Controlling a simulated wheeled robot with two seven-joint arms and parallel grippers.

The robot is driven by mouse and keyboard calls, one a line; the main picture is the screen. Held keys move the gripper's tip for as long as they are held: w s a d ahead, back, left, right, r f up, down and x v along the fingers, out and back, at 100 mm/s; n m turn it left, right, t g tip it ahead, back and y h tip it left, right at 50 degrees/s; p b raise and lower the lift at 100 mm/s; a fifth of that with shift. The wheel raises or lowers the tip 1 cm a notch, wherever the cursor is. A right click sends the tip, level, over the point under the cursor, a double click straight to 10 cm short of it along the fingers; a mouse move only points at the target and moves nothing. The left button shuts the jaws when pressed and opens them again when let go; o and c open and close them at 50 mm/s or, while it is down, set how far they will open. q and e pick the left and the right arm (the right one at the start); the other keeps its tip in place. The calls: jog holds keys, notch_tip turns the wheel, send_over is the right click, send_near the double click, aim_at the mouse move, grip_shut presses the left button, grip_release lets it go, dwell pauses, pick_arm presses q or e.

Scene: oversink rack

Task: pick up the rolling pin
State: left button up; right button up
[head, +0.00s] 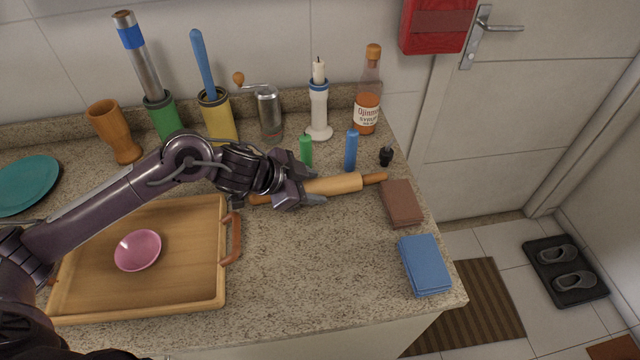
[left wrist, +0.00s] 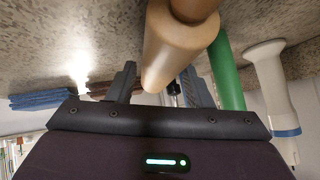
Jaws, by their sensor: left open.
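The rolling pin (head: 335,184) lies on the granite counter, light wood with darker handles. My left gripper (head: 312,192) is at its left part in the head view and covers some of it. In the left wrist view the rolling pin (left wrist: 175,45) runs between the two spread fingers of my left gripper (left wrist: 160,85). The gripper is open; I cannot tell whether a finger touches the pin. My right gripper is not in view.
A green cylinder (head: 306,150) and a blue cylinder (head: 351,150) stand just behind the pin. A wooden tray (head: 205,290) is at left. The counter's front middle is clear.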

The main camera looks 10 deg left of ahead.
pick_arm(q)
jog(key=shift+x, duration=0.85)
jog(key=shift+a, duration=0.1)
jog(key=c, duration=0.8)
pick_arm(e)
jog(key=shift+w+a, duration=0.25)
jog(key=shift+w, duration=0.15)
pick_arm(q)
jog(key=shift+r, duration=0.15)
